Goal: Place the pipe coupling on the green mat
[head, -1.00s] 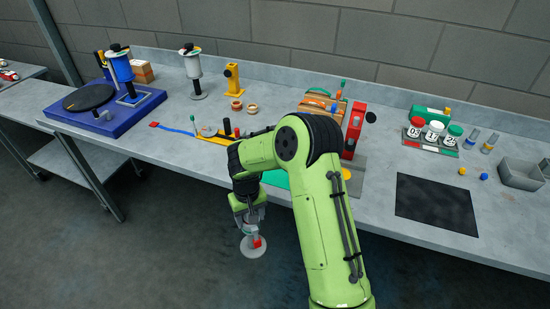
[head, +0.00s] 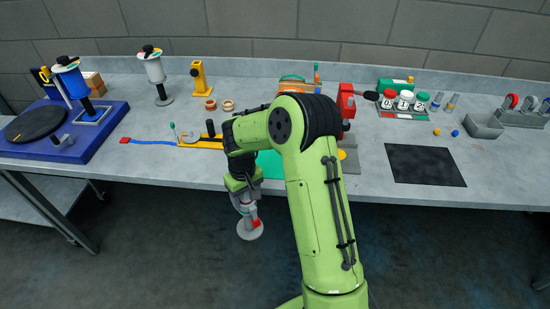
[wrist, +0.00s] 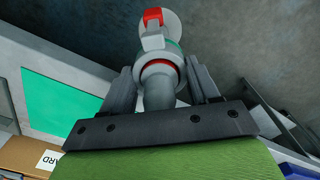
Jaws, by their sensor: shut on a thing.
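My gripper (head: 246,203) is shut on the pipe coupling (head: 250,229), a grey fitting with a red lever and a round pale flange at its lower end. It hangs in the air in front of the bench, over the floor. The wrist view shows the coupling (wrist: 158,42) between the two fingers (wrist: 160,85), with a red ring and a green band on it. The green mat (head: 271,165) lies on the bench behind my arm and is partly hidden by it.
A yellow fixture (head: 202,142) stands left of the mat, and a red device (head: 346,103) stands behind my arm. A black mat (head: 425,165) lies to the right, bare. A blue base (head: 62,130) with a dark disc is at the far left. The bench's front edge lies between the coupling and the mat.

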